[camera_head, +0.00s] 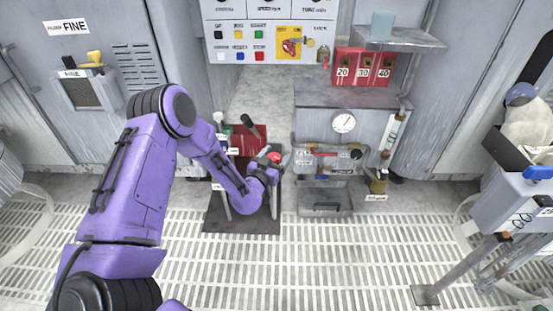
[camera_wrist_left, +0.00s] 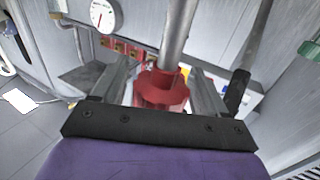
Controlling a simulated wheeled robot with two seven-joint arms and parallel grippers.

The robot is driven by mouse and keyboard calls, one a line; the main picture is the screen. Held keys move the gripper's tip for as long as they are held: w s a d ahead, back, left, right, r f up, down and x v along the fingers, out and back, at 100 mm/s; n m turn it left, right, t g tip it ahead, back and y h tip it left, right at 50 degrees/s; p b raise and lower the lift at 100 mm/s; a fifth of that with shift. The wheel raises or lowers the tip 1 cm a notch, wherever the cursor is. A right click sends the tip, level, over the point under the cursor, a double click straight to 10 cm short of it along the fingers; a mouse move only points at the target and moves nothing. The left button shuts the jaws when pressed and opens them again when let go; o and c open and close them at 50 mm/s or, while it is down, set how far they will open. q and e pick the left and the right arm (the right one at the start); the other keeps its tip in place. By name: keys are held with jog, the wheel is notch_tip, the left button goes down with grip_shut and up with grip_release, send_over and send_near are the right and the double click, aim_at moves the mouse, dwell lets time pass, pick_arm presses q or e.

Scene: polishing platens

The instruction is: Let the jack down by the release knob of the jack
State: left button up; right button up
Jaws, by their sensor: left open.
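The red release knob (camera_head: 274,157) of the jack shows at the end of my left gripper (camera_head: 271,164) in the head view. In the left wrist view the lobed red knob (camera_wrist_left: 163,91) sits between the two grey fingers of my left gripper (camera_wrist_left: 160,78). The fingers are apart, with some room beside the knob; I cannot tell whether either touches it. A grey metal rod (camera_wrist_left: 180,35) rises behind the knob. The red jack (camera_head: 248,139) is partly hidden by my purple left arm. My right gripper is not in view.
A dark base plate (camera_head: 263,222) lies on the grated floor under the jack. A gauge (camera_head: 344,123) and red numbered boxes (camera_head: 363,68) are behind. The grated floor in front is clear.

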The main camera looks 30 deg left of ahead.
pick_arm(q)
jog(key=shift+w, duration=0.15)
jog(key=c, duration=1)
jog(key=shift+o, duration=0.2)
